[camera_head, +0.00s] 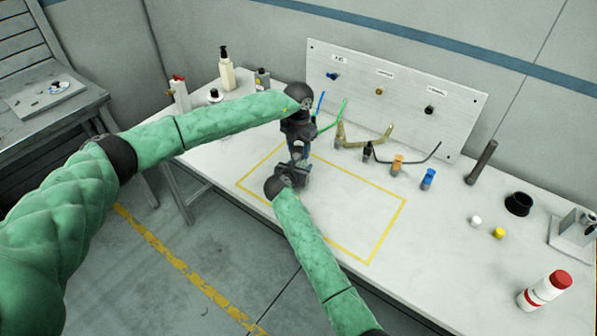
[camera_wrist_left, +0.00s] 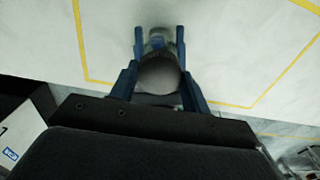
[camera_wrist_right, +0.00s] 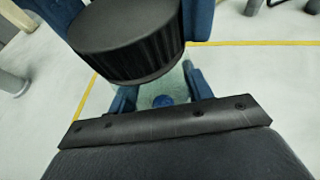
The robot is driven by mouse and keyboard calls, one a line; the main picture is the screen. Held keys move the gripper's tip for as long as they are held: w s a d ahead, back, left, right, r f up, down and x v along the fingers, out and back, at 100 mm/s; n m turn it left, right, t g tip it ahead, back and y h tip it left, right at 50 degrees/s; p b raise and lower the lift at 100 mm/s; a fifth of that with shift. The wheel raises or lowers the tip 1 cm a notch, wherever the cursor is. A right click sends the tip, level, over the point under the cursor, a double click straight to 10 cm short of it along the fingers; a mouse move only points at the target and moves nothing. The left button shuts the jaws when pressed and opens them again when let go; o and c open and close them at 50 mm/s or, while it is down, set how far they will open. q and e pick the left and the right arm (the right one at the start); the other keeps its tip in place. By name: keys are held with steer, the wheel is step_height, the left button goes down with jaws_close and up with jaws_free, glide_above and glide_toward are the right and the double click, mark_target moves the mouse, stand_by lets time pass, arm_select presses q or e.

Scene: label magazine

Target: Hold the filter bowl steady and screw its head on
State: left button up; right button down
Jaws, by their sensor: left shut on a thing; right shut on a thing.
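The filter head is a black ribbed round cap (camera_wrist_right: 125,45) at the top of the right wrist view; its greyish round top (camera_wrist_left: 159,74) shows in the left wrist view. My left gripper (camera_head: 298,152) points down and is shut on the head. The filter bowl (camera_wrist_right: 172,88) is clear, with a blue spot low in it. My right gripper (camera_head: 300,160) reaches in from the front and is shut on the bowl, just below the head. Head and bowl are close together, one above the other; I cannot tell whether they are threaded. In the head view the grippers mostly hide both.
A yellow outline (camera_head: 385,235) marks the white table under my grippers. Behind stands a panel (camera_head: 460,95) with hooks and labels. A red-capped bottle (camera_head: 545,289) is far right.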

arm_select(q)
steer(key=o, duration=1.1)
steer(key=shift+o, duration=0.2)
step_height(320, 180, up, 12)
arm_select(e)
steer(key=c, duration=0.5)
jaws_free()
arm_select(q)
steer(key=shift+f, duration=0.1)
arm_select(e)
steer(key=shift+s, duration=0.15)
